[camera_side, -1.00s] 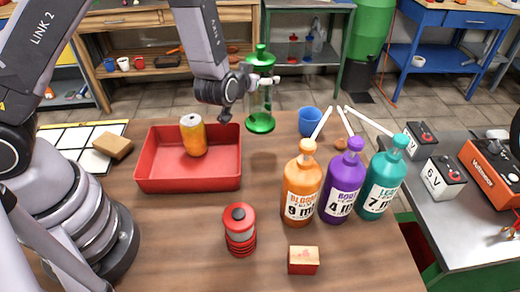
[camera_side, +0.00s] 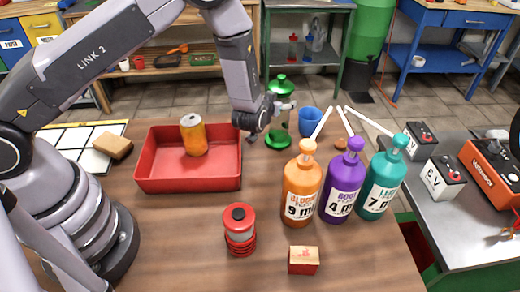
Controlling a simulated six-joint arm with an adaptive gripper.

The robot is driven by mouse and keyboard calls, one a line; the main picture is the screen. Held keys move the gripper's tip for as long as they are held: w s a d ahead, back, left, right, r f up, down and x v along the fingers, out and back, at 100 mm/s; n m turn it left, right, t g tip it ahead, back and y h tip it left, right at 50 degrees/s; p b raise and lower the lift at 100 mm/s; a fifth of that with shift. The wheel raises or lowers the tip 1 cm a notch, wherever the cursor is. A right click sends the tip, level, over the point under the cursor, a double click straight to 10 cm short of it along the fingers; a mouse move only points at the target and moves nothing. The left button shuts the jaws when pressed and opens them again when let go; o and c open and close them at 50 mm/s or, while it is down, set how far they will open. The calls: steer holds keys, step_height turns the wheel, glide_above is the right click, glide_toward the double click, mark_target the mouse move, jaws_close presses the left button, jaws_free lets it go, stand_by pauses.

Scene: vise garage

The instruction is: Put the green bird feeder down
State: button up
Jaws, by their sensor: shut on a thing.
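The green bird feeder (camera_side: 279,138) is upright near the back of the wooden table, with a green cap, a clear tube and a round green base. My gripper (camera_side: 283,104) is shut on its upper part from the left and hides part of the tube. The base appears over the table top, behind the orange bottle and left of the blue cup. I cannot tell whether it touches the table.
A blue cup (camera_side: 310,121) stands just right of the feeder. Orange (camera_side: 303,190), purple (camera_side: 344,185) and teal (camera_side: 382,183) bottles stand in front. A red tray (camera_side: 190,182) with an orange can (camera_side: 194,136) lies left. A red feeder-like container (camera_side: 239,228) stands in front on clear table.

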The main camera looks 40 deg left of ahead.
steer(key=o, duration=1.2)
steer(key=shift+f, duration=0.15)
steer(key=shift+o, duration=0.2)
